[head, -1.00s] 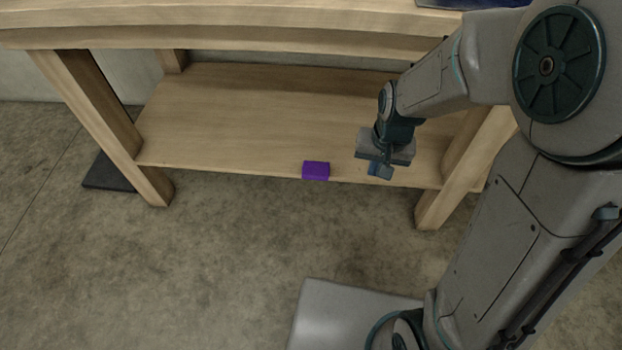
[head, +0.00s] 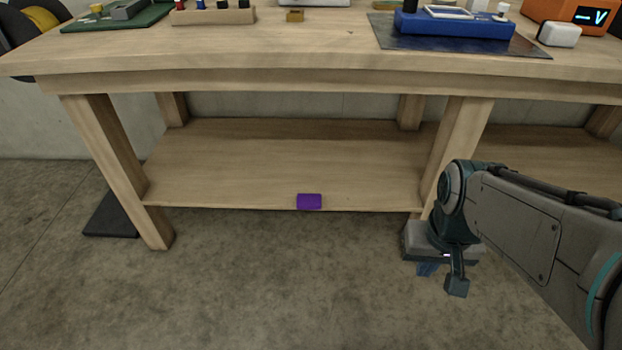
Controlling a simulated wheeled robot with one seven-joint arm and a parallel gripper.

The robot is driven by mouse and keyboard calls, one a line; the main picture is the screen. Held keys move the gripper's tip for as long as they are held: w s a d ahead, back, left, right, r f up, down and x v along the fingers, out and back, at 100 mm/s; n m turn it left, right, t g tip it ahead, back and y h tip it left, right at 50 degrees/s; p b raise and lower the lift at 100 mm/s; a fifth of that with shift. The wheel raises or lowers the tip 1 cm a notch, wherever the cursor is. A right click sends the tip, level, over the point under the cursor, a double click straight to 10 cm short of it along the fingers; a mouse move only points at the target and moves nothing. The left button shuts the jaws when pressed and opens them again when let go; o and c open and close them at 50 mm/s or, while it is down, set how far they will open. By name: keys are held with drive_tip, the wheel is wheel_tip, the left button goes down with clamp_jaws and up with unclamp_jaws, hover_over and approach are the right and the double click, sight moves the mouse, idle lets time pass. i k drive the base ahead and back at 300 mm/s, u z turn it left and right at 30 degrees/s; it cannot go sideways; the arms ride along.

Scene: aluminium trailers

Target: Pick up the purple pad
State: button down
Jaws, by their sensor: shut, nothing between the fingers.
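My gripper (head: 440,278) is to the right of the pad, in front of the bench's right front leg. It points down and is apart from the pad. Its fingers are small and partly hidden by my wrist; it is shut and holds nothing.
The bench's left front leg (head: 117,170) and right front leg (head: 455,150) flank the shelf, and the benchtop (head: 300,50) hangs above it. A blue device (head: 455,24) and an orange unit (head: 575,14) stand on top. The floor in front is clear.

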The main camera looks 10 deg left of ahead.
sight(305, 201)
drive_tip(key=z, duration=0.05)
drive_tip(key=k, duration=0.65)
drive_tip(key=u, duration=1.05)
drive_tip(key=i, duration=1.4)
drive_tip(key=z, duration=0.25)
